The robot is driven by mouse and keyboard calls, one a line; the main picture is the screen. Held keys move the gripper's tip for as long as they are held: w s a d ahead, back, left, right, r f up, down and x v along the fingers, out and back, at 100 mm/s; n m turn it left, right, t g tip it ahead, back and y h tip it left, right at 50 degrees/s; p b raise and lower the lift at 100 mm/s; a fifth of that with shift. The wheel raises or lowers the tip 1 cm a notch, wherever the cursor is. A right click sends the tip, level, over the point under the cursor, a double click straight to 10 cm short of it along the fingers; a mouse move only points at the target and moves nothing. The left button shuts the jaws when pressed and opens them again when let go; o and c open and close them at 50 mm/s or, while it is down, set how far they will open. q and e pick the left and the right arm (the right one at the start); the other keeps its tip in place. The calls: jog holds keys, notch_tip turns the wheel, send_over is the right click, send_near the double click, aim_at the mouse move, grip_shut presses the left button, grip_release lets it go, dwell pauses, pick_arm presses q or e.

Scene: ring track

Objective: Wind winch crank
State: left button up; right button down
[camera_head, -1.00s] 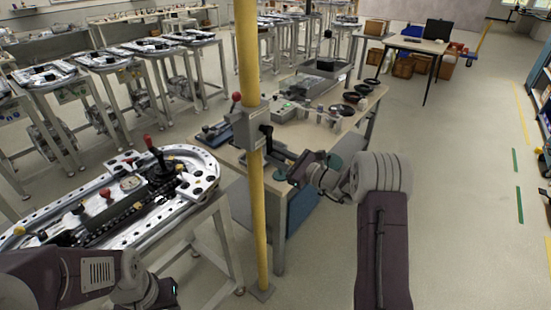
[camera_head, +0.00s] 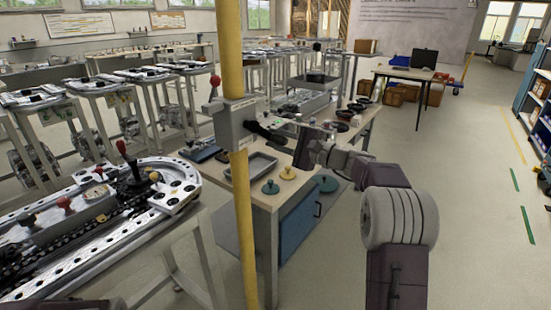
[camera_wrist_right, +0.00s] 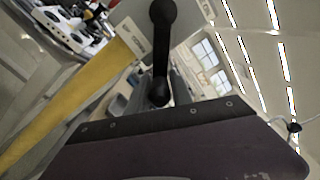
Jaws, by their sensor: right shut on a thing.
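The winch is a grey box (camera_head: 234,123) fixed on an upright yellow pole (camera_head: 231,50), with a red-knobbed lever (camera_head: 215,82) on its upper left. Its black crank (camera_head: 264,131) sticks out on the right side of the box. In the right wrist view the crank arm (camera_wrist_right: 161,50) hangs from a round hub down to the grip end. My right gripper (camera_head: 291,128) is shut on the crank handle, to the right of the box. Its fingers partly hide the handle.
A workbench (camera_head: 262,197) with a grey tray (camera_head: 250,166) and round knobbed pieces stands behind the pole. A ring track table (camera_head: 85,225) with levers stands at the left. A desk (camera_head: 405,73) is farther back. The floor at the right is clear.

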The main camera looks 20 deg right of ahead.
jog(key=shift+w+d+r+n+b, duration=0.3)
jog(key=shift+n+b, duration=0.4)
jog(key=shift+n, duration=0.3)
pick_arm(q)
jog(key=shift+w+d+f+b, duration=0.15)
jog(key=shift+f+b, duration=0.4)
jog(key=shift+f, duration=0.6)
jog(key=shift+w+d+f+b, duration=0.1)
jog(key=shift+f+b, duration=0.45)
jog(key=shift+f, duration=0.6)
pick_arm(e)
jog(key=shift+w+d+r+n, duration=0.1)
jog(key=shift+d+r+n, duration=0.05)
jog(key=shift+r+n, duration=0.9)
jog(key=shift+w+d+r+n, duration=0.15)
jog(key=shift+r+n, duration=0.55)
jog(key=shift+n, duration=0.5)
jog(key=shift+d+r+n, duration=0.15)
jog(key=shift+r+n, duration=0.75)
jog(key=shift+n, duration=0.25)
jog(key=c, duration=1.2)
grip_release()
jog(key=shift+r, duration=0.1)
